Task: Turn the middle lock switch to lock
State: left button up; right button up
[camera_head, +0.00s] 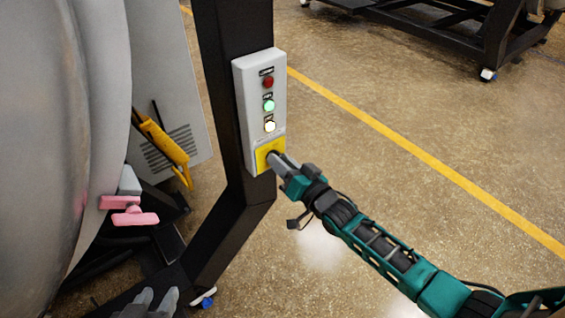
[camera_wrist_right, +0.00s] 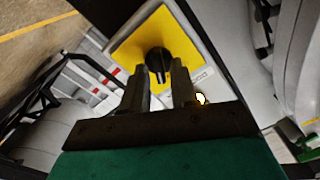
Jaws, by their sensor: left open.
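A grey control box (camera_head: 250,110) on a dark post carries a yellow plate (camera_head: 262,160) at its bottom. In the right wrist view, a black rotary switch (camera_wrist_right: 159,62) sits on the yellow plate (camera_wrist_right: 130,50). My right gripper (camera_head: 275,158) is at this plate and hides most of the switch in the head view. In the wrist view its fingers (camera_wrist_right: 161,85) are apart, with the switch in the gap between their tips; contact cannot be told. My left gripper (camera_head: 156,296) is open and empty at the bottom left edge, mostly out of view.
Red (camera_head: 268,82), green (camera_head: 268,105) and white (camera_head: 270,126) round buttons or lamps sit above the plate. Pink handles (camera_head: 134,217) stand beside the large grey furnace body (camera_head: 40,130) at left. A yellow part (camera_head: 165,143) hangs behind.

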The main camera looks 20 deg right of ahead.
grip_shut()
jog(key=shift+n, duration=0.4)
jog(key=shift+s+a+n+p, duration=0.1)
jog(key=shift+n+p, duration=0.4)
jog(key=shift+n, duration=2.25)
jog(key=shift+a+n+p, duration=0.1)
jog(key=shift+n+p, duration=0.4)
jog(key=shift+n, duration=2.25)
jog(key=shift+o, duration=1.1)
grip_release()
